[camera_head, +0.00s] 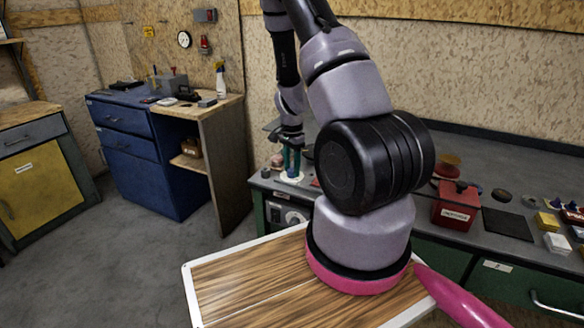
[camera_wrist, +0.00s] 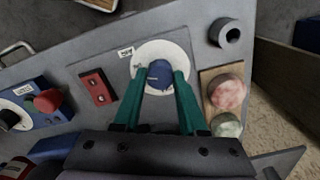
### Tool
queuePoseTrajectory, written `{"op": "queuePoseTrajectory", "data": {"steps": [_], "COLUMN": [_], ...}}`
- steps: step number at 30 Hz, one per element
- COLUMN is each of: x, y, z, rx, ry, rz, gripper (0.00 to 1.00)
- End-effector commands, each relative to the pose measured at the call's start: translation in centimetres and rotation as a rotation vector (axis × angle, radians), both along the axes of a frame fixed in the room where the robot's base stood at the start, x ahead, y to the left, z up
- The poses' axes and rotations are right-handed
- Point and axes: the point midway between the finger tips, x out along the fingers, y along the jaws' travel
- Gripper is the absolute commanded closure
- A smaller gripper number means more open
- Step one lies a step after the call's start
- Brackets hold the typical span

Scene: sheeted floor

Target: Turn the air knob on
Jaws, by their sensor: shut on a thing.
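A blue knob (camera_wrist: 158,74) stands in the middle of a round white dial plate (camera_wrist: 176,52) on a grey panel in the wrist view. A small white label (camera_wrist: 126,53) sits beside the plate; its text is too small to read surely. My gripper (camera_wrist: 159,71) has its two green fingers on either side of the knob, shut on it. In the head view, my gripper (camera_head: 292,163) points down at the white dial plate (camera_head: 292,178) near the left end of the grey bench; the knob is hidden there between the fingers.
In the wrist view, a red block (camera_wrist: 99,87), a red knob (camera_wrist: 47,101), a pink round piece (camera_wrist: 226,94), a green one (camera_wrist: 226,125) and a grey ring (camera_wrist: 225,33) surround the dial. A red box (camera_head: 457,207) stands further right on the bench.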

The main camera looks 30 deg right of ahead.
Motion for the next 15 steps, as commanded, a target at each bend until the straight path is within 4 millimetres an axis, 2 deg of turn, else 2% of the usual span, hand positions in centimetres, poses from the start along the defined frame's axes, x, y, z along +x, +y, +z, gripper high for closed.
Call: {"op": "queuePoseTrajectory", "data": {"steps": [6,15], "x": [0.07,0.07], "y": [0.01,-0.03], "z": [0.04,0.05], "rx": [-0.001,0.0], "ry": [-0.001,-0.002], "rz": [-0.1,-0.157], "gripper": [1.0,1.0]}}
